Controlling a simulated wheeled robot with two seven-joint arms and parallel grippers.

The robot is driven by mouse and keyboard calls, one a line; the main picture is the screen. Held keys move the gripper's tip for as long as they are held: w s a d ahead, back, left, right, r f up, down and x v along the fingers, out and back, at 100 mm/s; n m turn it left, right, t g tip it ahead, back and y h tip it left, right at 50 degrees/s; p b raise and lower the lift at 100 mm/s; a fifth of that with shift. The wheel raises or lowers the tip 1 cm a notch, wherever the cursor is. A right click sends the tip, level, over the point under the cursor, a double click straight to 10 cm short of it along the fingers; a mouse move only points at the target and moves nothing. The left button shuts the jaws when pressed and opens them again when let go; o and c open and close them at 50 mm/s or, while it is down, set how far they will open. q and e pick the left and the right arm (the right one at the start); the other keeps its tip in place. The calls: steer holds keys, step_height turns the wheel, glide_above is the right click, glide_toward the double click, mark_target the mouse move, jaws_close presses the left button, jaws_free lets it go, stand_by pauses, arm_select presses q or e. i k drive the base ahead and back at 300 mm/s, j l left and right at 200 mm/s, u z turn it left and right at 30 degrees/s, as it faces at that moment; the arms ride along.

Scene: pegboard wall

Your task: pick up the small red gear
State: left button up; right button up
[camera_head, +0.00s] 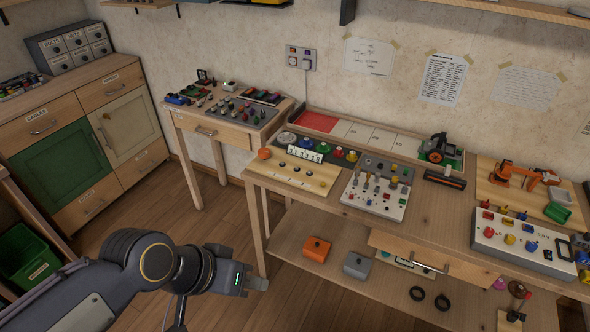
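A small orange-red round piece (264,153) sits at the left end of a light wooden board (270,173) on the workbench. It is too small to tell whether it is the small red gear. My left gripper (261,284) is at the lower middle, in front of and below the bench top, apart from these pieces. Its fingers are too small and edge-on to read. My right gripper is out of view.
A grey peg panel (352,201) lies right of the wooden board. A drawer (408,256) juts from the bench front. Orange (316,249) and grey (357,265) boxes are on the lower shelf. A side table (235,135) and cabinet (75,145) stand left. The floor between is clear.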

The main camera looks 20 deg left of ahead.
mark_target(338, 153)
steer(key=i+j+z, duration=0.25)
steer(key=i, duration=0.2)
steer(key=i+j+z, duration=0.1)
steer(key=i+z, duration=0.15)
steer(key=i, duration=0.15)
steer(key=i+j+z, duration=0.2)
steer(key=i+j, duration=0.1)
steer(key=i, duration=0.1)
